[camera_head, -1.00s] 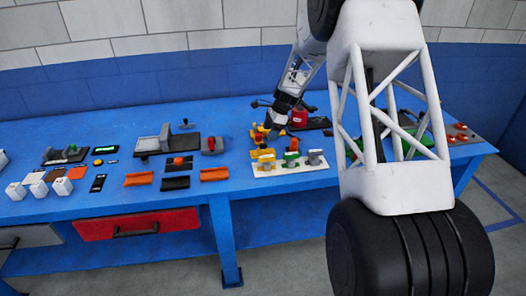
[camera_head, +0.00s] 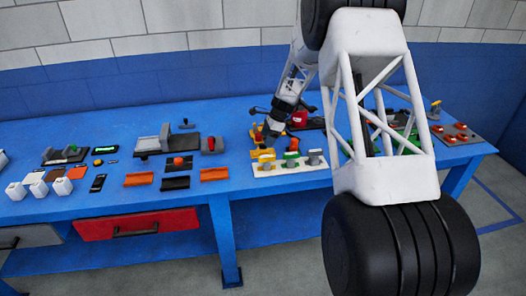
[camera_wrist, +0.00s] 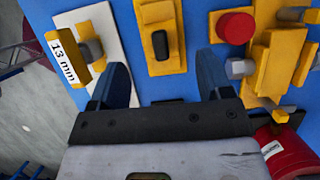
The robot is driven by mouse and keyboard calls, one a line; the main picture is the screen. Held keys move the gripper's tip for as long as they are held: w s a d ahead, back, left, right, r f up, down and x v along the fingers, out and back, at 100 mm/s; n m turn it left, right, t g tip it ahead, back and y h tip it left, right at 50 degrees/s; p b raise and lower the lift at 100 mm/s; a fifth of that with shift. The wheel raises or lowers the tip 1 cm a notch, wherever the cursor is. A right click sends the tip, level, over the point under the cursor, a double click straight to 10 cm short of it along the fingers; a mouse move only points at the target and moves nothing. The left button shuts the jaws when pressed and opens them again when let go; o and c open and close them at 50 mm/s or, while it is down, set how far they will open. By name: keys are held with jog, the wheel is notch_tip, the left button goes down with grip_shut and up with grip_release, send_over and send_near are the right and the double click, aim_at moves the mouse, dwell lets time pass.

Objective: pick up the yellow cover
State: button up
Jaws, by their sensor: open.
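A yellow piece with a black oval inset, which looks like the yellow cover (camera_wrist: 160,40), lies on the blue table in the wrist view. It is ahead of my gripper (camera_wrist: 168,78), whose two fingers are apart with nothing between their tips. In the head view my gripper (camera_head: 271,138) is low over the table, behind the white plate, and I cannot make out the cover clearly there.
A white plate (camera_head: 290,167) with yellow, green and grey handles stands in front of my gripper. In the wrist view, a yellow handle marked 13 mm (camera_wrist: 68,54) is left of the cover. A yellow fixture (camera_wrist: 275,60) with a red knob (camera_wrist: 236,27) is close on the right.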

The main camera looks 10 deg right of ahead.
aim_at(263, 148)
jog(key=shift+f, duration=0.1)
jog(key=shift+x, duration=2.55)
jog(key=c, duration=1.1)
jog(key=shift+r, duration=5.05)
jog(key=shift+w, duration=0.2)
